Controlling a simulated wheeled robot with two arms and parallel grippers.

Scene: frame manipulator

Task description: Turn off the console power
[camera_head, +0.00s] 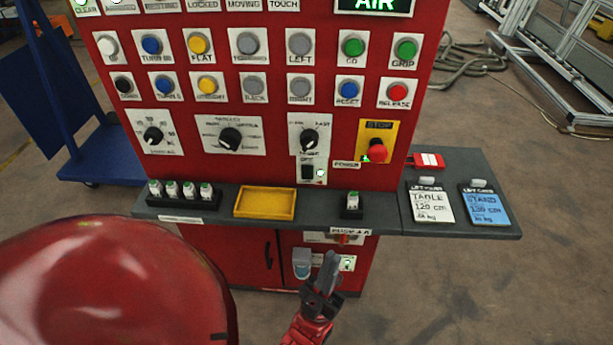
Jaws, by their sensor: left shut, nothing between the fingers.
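The red console (270,95) stands in front of me, its panel full of coloured buttons. A small black rocker switch (308,173) with a lit lamp beside it sits low on the panel, near a "POWER" label (346,165). Under the shelf are a grey-blue handle or switch (302,263), a red button (343,239) and a plate with a green light (348,263). I cannot tell which of these is the console power. My left gripper (331,259) is shut and empty, in front of the lower cabinet and below the shelf. My right gripper is out of view.
A dark shelf (325,207) juts from the console, with a yellow tray (265,203), small white-green pieces in black holders, and two tags (430,203) at right. A red stop button (377,150) is on the panel. A blue cart (55,90) stands left.

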